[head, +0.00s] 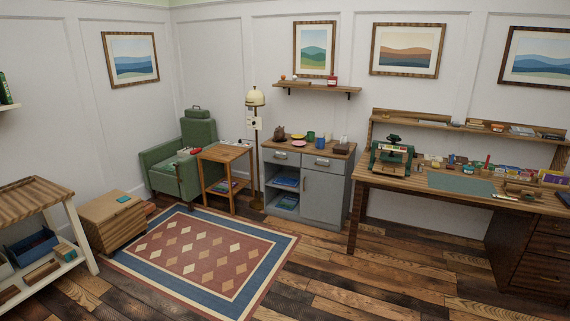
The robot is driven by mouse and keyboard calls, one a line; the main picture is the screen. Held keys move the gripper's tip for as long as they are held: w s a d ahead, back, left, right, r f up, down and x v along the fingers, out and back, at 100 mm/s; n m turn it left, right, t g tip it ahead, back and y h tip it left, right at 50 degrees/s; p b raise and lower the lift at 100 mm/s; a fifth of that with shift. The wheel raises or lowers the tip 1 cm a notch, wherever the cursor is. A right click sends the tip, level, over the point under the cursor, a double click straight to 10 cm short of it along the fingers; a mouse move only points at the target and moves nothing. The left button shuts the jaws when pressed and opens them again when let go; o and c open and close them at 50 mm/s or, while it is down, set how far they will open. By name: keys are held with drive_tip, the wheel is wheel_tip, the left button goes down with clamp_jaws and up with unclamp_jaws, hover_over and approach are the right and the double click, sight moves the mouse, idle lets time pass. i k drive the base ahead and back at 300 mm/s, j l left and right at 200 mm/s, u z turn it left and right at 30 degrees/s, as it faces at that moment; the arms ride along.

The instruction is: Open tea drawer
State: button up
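A grey cabinet (324,192) with a wooden top stands against the back wall, right of the floor lamp. It has two top drawers side by side, a left drawer (290,160) and a right drawer (334,168), each with a pale handle. Both look shut. I cannot tell which one is the tea drawer. Below the left drawer is an open shelf space with blue items; below the right is a closed door. A green mug (311,136), a blue mug (320,142) and small plates stand on top. My gripper is not in view.
A patterned rug (205,252) covers the floor in front. A green armchair (185,160) and a small side table (226,154) stand left of the cabinet, with a floor lamp (256,145) between. A cluttered desk (440,188) stands right. The floor before the cabinet looks clear.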

sight(284, 157)
drive_tip(key=i, duration=4.6)
drive_tip(key=i+u, duration=0.15)
drive_tip(key=i, duration=0.4)
drive_tip(key=i+l+u, duration=0.15)
drive_tip(key=i, duration=0.4)
drive_tip(key=i+l+u, duration=0.15)
drive_tip(key=i, duration=0.4)
